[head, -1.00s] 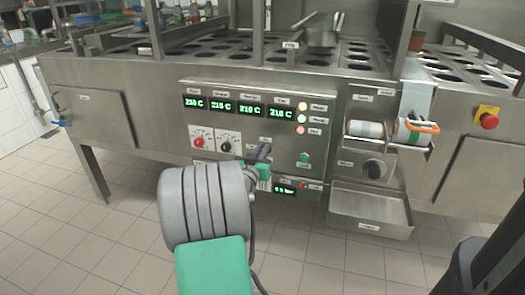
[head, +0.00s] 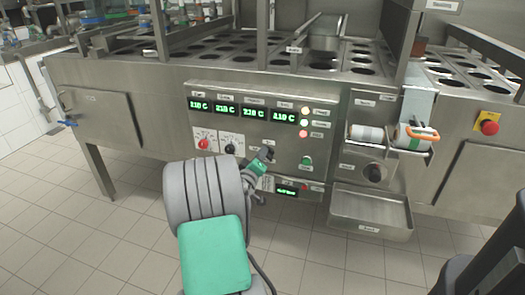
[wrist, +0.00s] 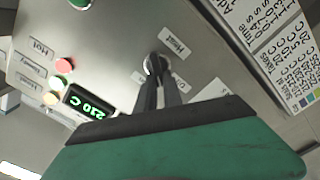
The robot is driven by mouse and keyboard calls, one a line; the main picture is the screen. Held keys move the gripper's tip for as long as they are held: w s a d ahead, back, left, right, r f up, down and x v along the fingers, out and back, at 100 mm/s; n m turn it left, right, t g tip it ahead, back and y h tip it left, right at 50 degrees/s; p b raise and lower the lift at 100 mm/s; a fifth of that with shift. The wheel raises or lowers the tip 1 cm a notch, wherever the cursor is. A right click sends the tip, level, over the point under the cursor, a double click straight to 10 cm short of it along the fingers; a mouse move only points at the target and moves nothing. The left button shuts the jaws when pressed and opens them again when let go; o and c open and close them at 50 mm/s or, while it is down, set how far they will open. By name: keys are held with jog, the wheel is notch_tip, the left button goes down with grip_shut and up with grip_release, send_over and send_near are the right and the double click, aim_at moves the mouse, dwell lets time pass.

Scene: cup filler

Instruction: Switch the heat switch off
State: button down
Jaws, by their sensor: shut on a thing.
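The heat switch (wrist: 151,64) is a small round metal knob on the steel panel, under a label reading "Heat". Small labels sit on either side of it, partly covered. My gripper (wrist: 157,78) has its two dark fingers closed together on the switch in the wrist view. In the head view my gripper (head: 266,154) reaches the lower middle of the control panel (head: 270,98), and the switch is hidden behind it. I cannot tell which way the switch points.
Coloured lamps (head: 304,122) and a green button (head: 306,160) are to the right. A steel tray (head: 370,207) juts out lower right. A red emergency button (head: 489,127) is far right.

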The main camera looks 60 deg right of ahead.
jog(key=shift+w+f+n+p, duration=0.15)
jog(key=shift+n+p, duration=0.45)
jog(key=shift+n, duration=0.65)
jog(key=shift+f+n+p, duration=0.2)
jog(key=shift+n+p, duration=0.45)
jog(key=shift+n, duration=0.55)
jog(key=shift+w+f+n+p, duration=0.15)
jog(key=shift+n+p, duration=0.45)
jog(key=shift+n, duration=0.65)
jog(key=shift+s+f, duration=0.1)
jog(key=c, duration=1.5)
grip_release()
jog(key=a, duration=0.2)
jog(key=s+a, duration=0.1)
jog(key=a, duration=0.4)
jog(key=shift+s+a, duration=0.15)
jog(key=shift+a, duration=0.25)
